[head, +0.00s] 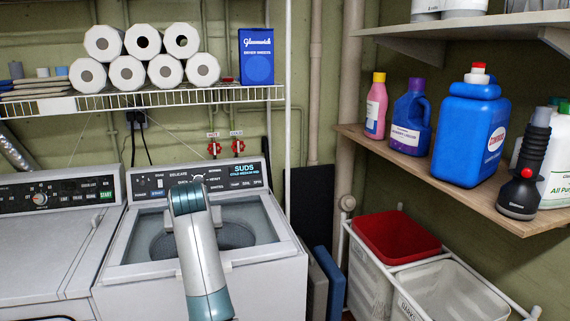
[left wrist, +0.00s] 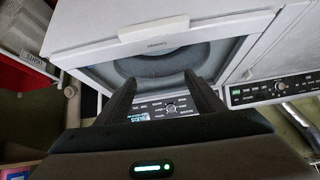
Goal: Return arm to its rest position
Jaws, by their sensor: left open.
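My right gripper is not in view.
A dryer (head: 50,245) stands left of the washer. A wire shelf (head: 180,98) above holds paper rolls (head: 103,43) and a blue box (head: 256,56).

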